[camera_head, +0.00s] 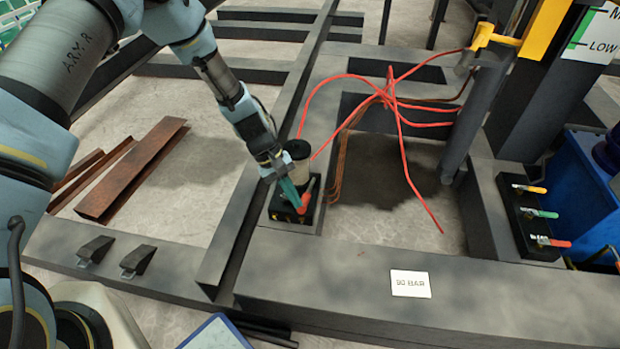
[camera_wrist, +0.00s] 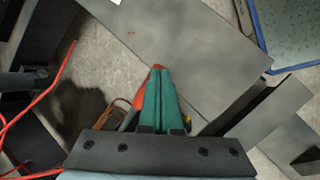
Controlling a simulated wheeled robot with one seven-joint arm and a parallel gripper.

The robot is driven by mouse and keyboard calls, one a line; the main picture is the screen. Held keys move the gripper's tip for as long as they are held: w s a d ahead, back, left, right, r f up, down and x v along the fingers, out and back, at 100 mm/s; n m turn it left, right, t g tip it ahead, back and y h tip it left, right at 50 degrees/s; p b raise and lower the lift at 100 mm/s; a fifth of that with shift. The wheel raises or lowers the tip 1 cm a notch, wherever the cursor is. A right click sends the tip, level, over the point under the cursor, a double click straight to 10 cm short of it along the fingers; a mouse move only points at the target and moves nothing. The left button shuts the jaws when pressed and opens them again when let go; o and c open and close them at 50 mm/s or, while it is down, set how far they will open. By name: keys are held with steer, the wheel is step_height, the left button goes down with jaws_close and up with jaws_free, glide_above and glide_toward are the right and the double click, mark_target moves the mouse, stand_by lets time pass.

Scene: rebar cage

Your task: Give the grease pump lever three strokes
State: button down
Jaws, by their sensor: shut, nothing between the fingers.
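The grease pump stands on the dark frame in the head view, with a dark base (camera_head: 290,216) and a pale reservoir with a black cap (camera_head: 297,150). Its red lever (camera_head: 307,196) stands up at the right of the base. My gripper (camera_head: 297,205) points down in front of the reservoir, close beside the lever. Its teal fingers are together and hold nothing. The fingers hide part of the pump.
Red hoses (camera_head: 390,95) loop over the frame opening right of the pump. A "90 BAR" plate (camera_head: 411,284) lies on the front beam. A valve block (camera_head: 530,215) with coloured handles is at the right. Rusty steel channels (camera_head: 135,170) lie on the floor left.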

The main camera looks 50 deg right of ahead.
steer(key=shift+s+a+f+b, duration=0.2)
steer(key=shift+a+f+b, duration=0.1)
steer(key=shift+f, duration=0.45)
steer(key=shift+s+a+f+b, duration=0.15)
steer(key=shift+a+f+b, duration=0.15)
steer(key=shift+f, duration=0.2)
steer(key=shift+s+a+f+b, duration=0.15)
steer(key=shift+f+b, duration=0.25)
steer(key=shift+f, duration=0.3)
